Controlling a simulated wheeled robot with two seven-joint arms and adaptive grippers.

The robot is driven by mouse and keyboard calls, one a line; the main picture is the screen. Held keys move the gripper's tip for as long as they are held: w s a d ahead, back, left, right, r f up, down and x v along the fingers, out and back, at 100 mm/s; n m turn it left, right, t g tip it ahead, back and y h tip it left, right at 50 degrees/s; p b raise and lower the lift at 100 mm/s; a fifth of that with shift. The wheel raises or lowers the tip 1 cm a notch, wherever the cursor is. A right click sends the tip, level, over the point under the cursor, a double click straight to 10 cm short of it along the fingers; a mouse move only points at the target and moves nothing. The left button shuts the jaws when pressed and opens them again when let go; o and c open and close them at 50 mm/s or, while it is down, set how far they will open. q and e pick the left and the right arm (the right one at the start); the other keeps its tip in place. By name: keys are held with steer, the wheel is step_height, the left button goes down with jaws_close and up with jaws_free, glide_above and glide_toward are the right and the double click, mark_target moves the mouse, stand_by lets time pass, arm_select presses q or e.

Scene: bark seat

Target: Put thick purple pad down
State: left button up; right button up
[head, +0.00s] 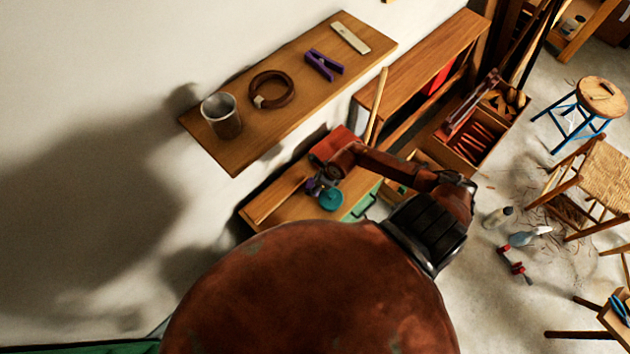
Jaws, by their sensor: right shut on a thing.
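My right gripper (322,181) is over the wooden surface below the wall shelf, at the end of my rust-coloured arm. It is shut on a small purple thing, which looks like the thick purple pad (312,187). The pad is mostly hidden by the gripper. I cannot tell whether it touches the wooden surface (273,202) under it. My left gripper is not in view.
A teal round thing (331,200) lies right beside the gripper, and a red-orange box (335,143) is behind it. The wall shelf (240,152) above holds a metal cup (221,117), a brown coil (272,89), a purple clamp (324,65) and a pale strip (351,38).

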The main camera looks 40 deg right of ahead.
steer(key=r+p, duration=0.1)
steer(key=s+a+r+p, duration=0.1)
steer(key=r+p, duration=0.1)
steer(key=shift+s+a+r, duration=0.15)
steer(key=shift+s+a, duration=0.2)
steer(key=s+a+r+p, duration=0.3)
steer(key=s+a+p, duration=0.3)
steer(key=p, duration=0.2)
steer(key=shift+s+r, duration=0.15)
steer(key=shift+s, duration=0.05)
steer(key=shift+a, duration=0.1)
